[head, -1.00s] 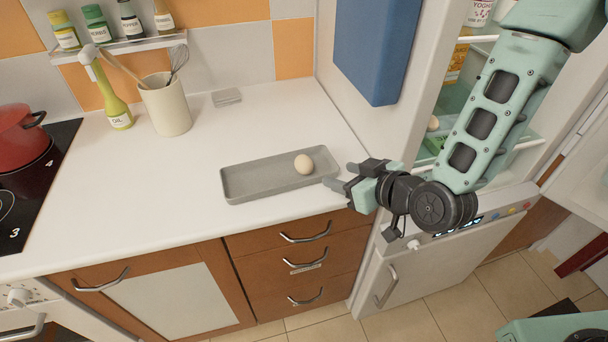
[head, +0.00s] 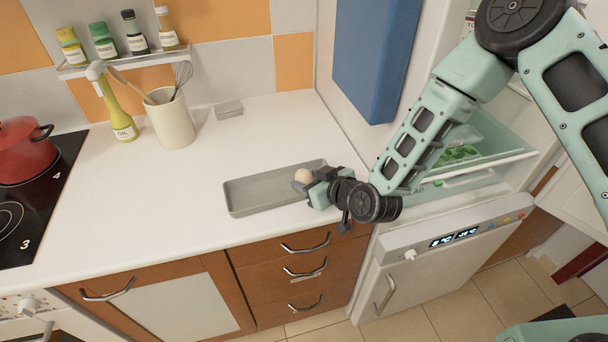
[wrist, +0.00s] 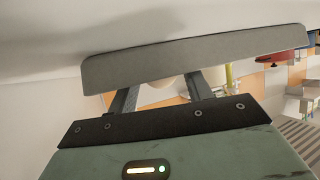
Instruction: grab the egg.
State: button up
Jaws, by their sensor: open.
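The pale egg (head: 303,175) is at the right end of the shallow grey tray (head: 240,206) on the white counter. My gripper (head: 308,185) reaches in from the right, low over the tray's right end, with its fingers at the egg. The jaws are open; the fingers partly cover the egg, and I cannot tell whether they touch it. In the wrist view, which is upside down, the two fingers (wrist: 162,92) point toward the tray's grey wall (wrist: 195,58). A pale rounded shape shows between them, mostly hidden.
A utensil pot (head: 170,122), an oil bottle (head: 121,120) and a red pot (head: 22,150) on the hob stand to the left. The open fridge (head: 480,165) is at the right. The counter left of the tray is clear.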

jog(key=shift+w+a+f, duration=0.25)
jog(key=shift+w+a, duration=0.05)
jog(key=shift+w, duration=0.1)
jog(key=c, duration=0.7)
jog(key=shift+c, duration=0.2)
jog(key=shift+r, duration=0.15)
